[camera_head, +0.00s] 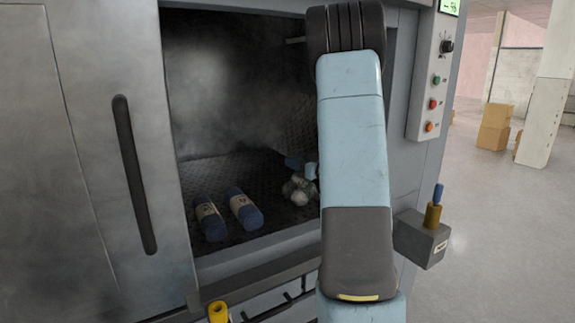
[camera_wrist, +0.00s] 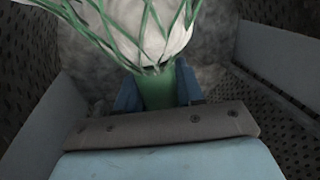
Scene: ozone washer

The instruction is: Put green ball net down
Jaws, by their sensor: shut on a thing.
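The green ball net (camera_wrist: 148,40) fills the top middle of the wrist view, a green mesh around pale white balls. Its green neck (camera_wrist: 158,92) sits between the two blue fingers of my gripper (camera_wrist: 157,94), which is shut on it. In the head view my gripper (camera_head: 302,164) is inside the washer chamber, partly hidden behind my arm. A cluster of pale balls (camera_head: 299,190) shows just below it, close to the chamber floor. I cannot tell whether the net touches the floor.
Two blue bottles with pale labels, one on the left (camera_head: 210,220) and one on the right (camera_head: 244,208), lie on the dark perforated chamber floor (camera_head: 268,226). The sliding door (camera_head: 85,130) stands at the left. A control panel (camera_head: 433,90) and a lever box (camera_head: 423,238) are at the right.

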